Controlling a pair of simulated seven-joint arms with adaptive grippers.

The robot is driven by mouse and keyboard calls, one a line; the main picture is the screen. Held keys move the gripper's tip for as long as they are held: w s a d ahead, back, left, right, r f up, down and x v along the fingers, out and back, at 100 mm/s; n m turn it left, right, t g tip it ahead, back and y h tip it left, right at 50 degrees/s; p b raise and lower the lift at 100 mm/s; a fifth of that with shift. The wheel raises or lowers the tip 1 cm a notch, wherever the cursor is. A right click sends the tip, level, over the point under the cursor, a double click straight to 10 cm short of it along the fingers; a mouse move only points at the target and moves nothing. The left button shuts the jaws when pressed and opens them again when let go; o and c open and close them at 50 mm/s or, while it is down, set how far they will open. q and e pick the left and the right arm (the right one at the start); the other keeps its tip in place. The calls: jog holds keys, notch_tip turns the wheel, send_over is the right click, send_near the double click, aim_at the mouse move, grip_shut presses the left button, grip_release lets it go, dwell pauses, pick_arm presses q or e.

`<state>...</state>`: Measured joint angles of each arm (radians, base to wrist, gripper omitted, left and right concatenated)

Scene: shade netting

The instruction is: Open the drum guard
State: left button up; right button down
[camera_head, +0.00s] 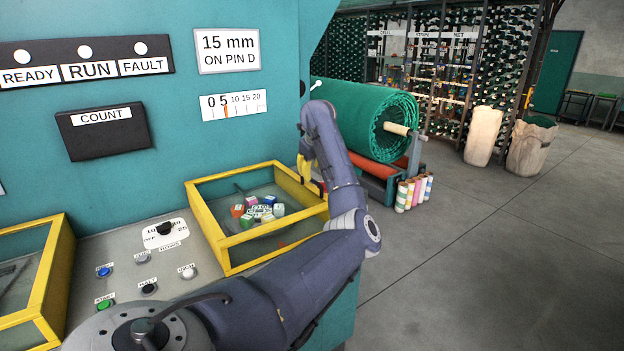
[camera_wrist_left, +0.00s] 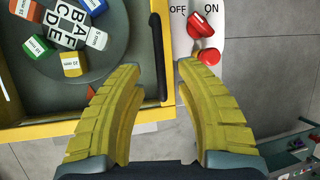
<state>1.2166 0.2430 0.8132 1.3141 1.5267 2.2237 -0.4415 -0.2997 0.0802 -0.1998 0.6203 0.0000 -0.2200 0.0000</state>
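The drum guard is a clear cover with a yellow frame (camera_head: 216,241), lying closed over the drum. Through it I see a round drum with several coloured, labelled blocks (camera_head: 263,211). In the left wrist view, a black bar handle (camera_wrist_left: 158,50) runs along the right edge of the guard's frame (camera_wrist_left: 50,130). My left gripper (camera_head: 308,170) is at the guard's right side. In the left wrist view its yellow fingers (camera_wrist_left: 158,68) are open, one on each side of the handle's near end. Contact cannot be told. My right gripper is not in view.
A red rotary switch (camera_wrist_left: 201,25) marked OFF and ON is close to the right finger. Another yellow-framed cover (camera_head: 50,285) and several push buttons (camera_head: 148,288) are on the panel at left. A green netting roll (camera_head: 360,115) stands behind my arm.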

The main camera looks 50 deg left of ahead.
pick_arm(q)
jog(key=shift+x, duration=1.95)
grip_shut()
